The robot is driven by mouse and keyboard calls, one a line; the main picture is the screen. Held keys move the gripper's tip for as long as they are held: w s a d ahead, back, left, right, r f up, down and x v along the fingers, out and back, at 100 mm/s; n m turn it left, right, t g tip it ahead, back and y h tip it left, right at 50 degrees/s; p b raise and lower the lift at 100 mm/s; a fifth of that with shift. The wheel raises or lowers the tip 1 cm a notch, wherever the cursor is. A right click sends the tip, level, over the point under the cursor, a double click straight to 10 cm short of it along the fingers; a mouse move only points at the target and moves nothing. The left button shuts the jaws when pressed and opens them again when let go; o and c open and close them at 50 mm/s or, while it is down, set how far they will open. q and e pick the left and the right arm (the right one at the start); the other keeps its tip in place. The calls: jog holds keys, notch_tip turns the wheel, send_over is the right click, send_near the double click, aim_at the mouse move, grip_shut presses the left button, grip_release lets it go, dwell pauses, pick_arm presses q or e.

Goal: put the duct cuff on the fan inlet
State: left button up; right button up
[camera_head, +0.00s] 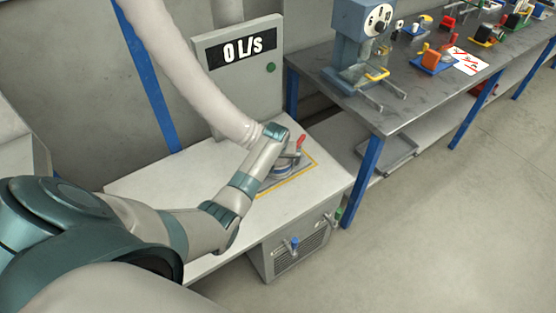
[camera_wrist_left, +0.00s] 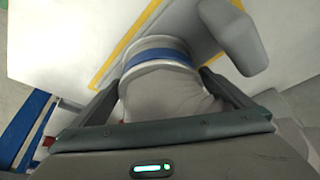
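The pale duct (camera_head: 190,70) hangs from the top of the head view down to the yellow-outlined area of the white bench. My left gripper (camera_head: 286,157) is at its lower end. In the left wrist view the two fingers of my left gripper (camera_wrist_left: 160,95) lie against both sides of the grey duct cuff (camera_wrist_left: 165,98). A blue band (camera_wrist_left: 158,54) with pale rims sits just beyond the cuff. The fan inlet (camera_head: 282,172) is mostly hidden under my gripper and the duct end. I cannot tell whether the cuff is seated on it. My right gripper is not in view.
A display panel (camera_head: 240,50) reads 0 L/s behind the bench (camera_head: 150,182). A red lever (camera_head: 301,141) stands beside the inlet. A grey block (camera_wrist_left: 238,36) is close to the right finger in the wrist view. A metal table (camera_head: 420,105) with tools is at right.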

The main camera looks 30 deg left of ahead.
pick_arm(q)
jog(key=shift+r, duration=0.3)
jog(key=v, duration=1.1)
jog(key=shift+s, duration=0.1)
jog(key=shift+s+d+r, duration=0.1)
jog(key=shift+r, duration=0.2)
